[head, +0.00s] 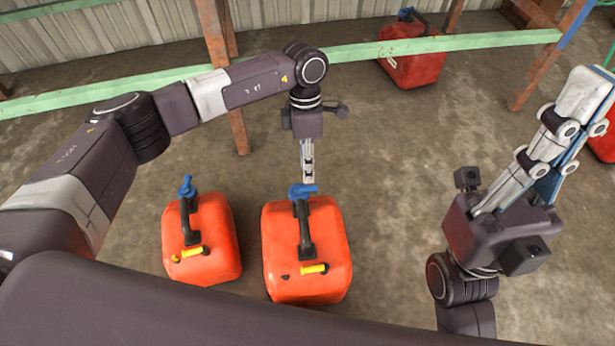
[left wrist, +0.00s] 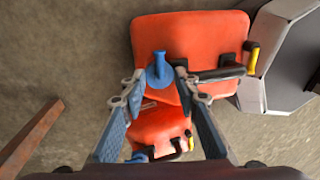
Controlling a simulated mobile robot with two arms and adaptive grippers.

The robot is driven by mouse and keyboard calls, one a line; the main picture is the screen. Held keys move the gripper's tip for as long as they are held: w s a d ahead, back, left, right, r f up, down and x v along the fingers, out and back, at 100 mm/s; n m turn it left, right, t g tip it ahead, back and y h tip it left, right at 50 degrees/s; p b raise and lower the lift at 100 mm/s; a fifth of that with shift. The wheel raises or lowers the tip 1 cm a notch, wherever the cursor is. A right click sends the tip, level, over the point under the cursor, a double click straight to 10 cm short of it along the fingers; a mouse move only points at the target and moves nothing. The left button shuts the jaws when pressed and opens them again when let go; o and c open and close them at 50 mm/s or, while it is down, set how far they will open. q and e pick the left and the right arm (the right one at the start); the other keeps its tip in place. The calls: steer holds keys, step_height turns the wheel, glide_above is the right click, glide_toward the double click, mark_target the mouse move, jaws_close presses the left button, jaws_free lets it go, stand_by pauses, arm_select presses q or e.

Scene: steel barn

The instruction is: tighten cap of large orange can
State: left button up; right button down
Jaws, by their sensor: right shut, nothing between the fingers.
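The large orange can (head: 335,240) stands upright on the floor in the middle of the head view. It has a black handle, a yellow piece near the front and a blue cap (head: 302,191) at its far end. My left gripper (head: 307,180) points down at the cap. In the left wrist view the open fingers (left wrist: 160,88) sit on either side of the blue cap (left wrist: 160,72), with a small gap visible; contact cannot be told. The large can (left wrist: 200,35) lies beyond them. My right gripper (head: 590,90) is shut and empty, raised at the right, away from the cans.
A smaller orange can (head: 217,235) with a blue cap (head: 186,186) stands left of the large one. A red can (head: 415,70) stands at the back by a green rail (head: 370,51). Another red can shows partly at the right edge. The floor right of the large can is clear.

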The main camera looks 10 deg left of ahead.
arm_select(q)
step_height(320, 180, up, 6)
steer(key=w, duration=0.1)
steer(key=shift+a+r, duration=0.2)
steer(key=shift+a, duration=0.05)
stand_by(0.4)
